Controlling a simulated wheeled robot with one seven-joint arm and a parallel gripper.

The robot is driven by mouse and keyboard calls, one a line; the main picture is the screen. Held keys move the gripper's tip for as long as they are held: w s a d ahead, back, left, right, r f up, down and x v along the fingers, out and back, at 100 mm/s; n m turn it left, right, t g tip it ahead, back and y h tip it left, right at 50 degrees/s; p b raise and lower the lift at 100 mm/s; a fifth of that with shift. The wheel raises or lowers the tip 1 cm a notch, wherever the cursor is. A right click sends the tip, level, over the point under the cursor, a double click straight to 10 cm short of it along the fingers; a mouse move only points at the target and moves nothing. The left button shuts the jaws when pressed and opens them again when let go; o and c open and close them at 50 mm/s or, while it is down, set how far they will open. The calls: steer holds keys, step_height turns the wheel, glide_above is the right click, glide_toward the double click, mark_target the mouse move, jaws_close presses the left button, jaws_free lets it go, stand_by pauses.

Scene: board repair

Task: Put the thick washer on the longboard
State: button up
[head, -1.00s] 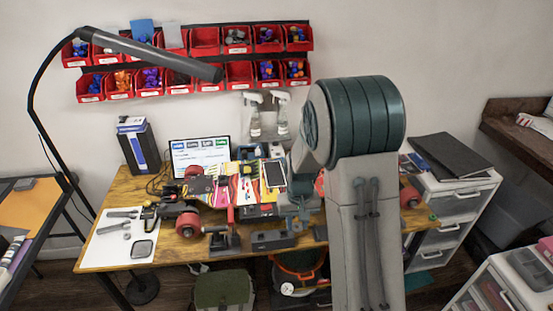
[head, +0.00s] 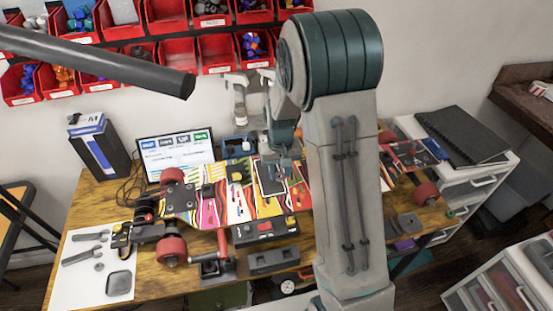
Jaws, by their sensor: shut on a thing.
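The longboard (head: 212,204), with a colourful striped deck and red wheels, lies across the table. My gripper (head: 286,172) is above the middle of the deck, near a dark flat rectangle on it. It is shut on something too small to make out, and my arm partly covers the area. I cannot pick out the thick washer for certain. A small round grey piece (head: 99,267) lies on the white sheet at the left, beside wrenches.
A laptop (head: 178,152) and a blue-black box (head: 99,145) stand behind the board. A black lamp arm (head: 100,62) crosses the upper left. Red bins (head: 217,52) line the wall. Grey blocks (head: 273,260) sit at the front edge. Drawers (head: 480,190) stand at the right.

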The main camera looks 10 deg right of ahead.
mark_target(280, 193)
steer(key=shift+s+a+f+b, duration=0.1)
steer(key=shift+s+f+b, duration=0.05)
steer(key=shift+f+b, duration=1.65)
steer(key=shift+f, duration=0.95)
steer(key=shift+f+b, duration=0.6)
steer(key=shift+b, duration=0.1)
steer(key=o, duration=0.9)
steer(key=shift+c, duration=0.8)
steer(key=shift+r, duration=0.1)
step_height(280, 193, up, 7)
steer(key=p, duration=0.5)
steer(key=shift+r, duration=0.2)
